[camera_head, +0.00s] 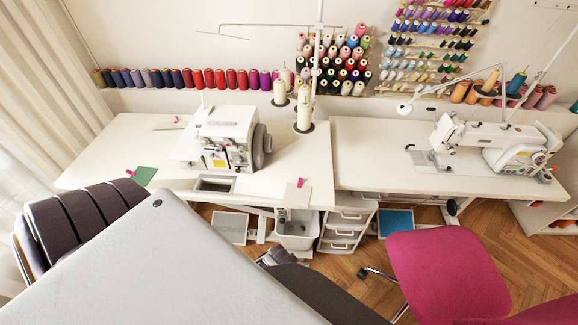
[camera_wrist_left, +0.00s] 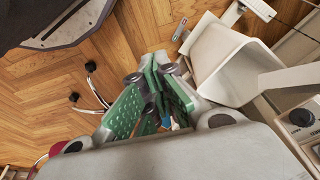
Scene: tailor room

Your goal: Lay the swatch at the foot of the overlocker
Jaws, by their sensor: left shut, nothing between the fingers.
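The overlocker (camera_head: 226,138) is a white machine on the left table. A green swatch (camera_head: 144,176) with a pink clip lies at that table's front left edge. A cream swatch (camera_head: 296,195) with a pink clip lies at its front right edge, and a pale piece (camera_head: 168,124) with a small pink mark lies at the back left. I cannot tell which is the task's swatch. My left gripper shows in the left wrist view (camera_wrist_left: 153,78), shut and empty, above the floor beside the bin. In the head view it is largely hidden. My right gripper is not in view.
A white bin (camera_head: 297,232) and a drawer unit (camera_head: 345,228) stand at the table's front. A pink chair (camera_head: 445,275) stands at the right. A sewing machine (camera_head: 490,140) is on the right table (camera_head: 375,150). Thread cones (camera_head: 230,79) line the back.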

